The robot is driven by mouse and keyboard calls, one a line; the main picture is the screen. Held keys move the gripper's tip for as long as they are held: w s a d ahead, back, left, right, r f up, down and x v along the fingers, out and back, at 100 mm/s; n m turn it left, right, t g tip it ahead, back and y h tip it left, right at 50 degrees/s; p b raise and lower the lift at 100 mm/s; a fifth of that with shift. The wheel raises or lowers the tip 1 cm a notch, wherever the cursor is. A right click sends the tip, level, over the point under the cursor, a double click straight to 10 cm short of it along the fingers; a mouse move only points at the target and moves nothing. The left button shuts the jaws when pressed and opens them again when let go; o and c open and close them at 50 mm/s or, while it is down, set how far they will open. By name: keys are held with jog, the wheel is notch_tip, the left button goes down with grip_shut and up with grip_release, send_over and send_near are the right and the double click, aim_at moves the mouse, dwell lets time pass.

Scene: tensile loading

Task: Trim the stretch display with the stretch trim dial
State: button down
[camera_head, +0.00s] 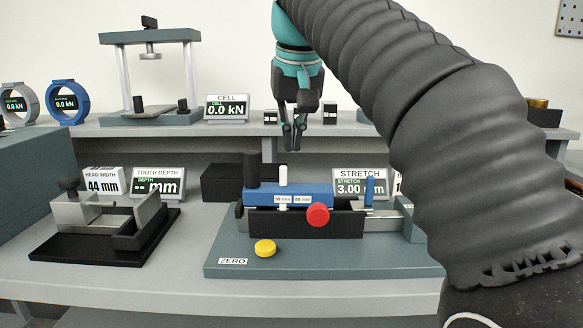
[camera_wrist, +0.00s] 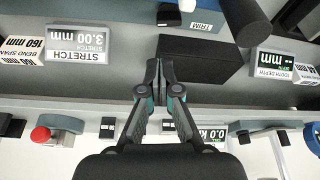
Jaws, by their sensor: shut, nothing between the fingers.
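The stretch display (camera_head: 361,184) reads 3.00 mm and stands behind the blue carriage (camera_head: 310,190); it shows upside down in the wrist view (camera_wrist: 78,43). A TRIM label (camera_wrist: 203,27) shows in the wrist view beside an upright black cylinder (camera_wrist: 243,20), which stands at the carriage's left in the head view (camera_head: 251,169). I cannot tell for sure whether this cylinder is the trim dial. A red knob (camera_head: 318,215) is on the fixture's front. My gripper (camera_head: 293,146) is shut and empty, pointing down above and behind the fixture, apart from it; its fingertips show in the wrist view (camera_wrist: 160,68).
A white peg (camera_head: 283,175) and a blue peg (camera_head: 369,190) stand up from the fixture. A yellow button (camera_head: 265,248) sits by the ZERO label. A black box (camera_head: 222,184) is behind. A clamp fixture (camera_head: 105,228) stands left. The back shelf (camera_head: 225,129) holds a press frame and displays.

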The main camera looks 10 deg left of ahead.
jog(key=x, duration=1)
jog(key=shift+a, duration=0.1)
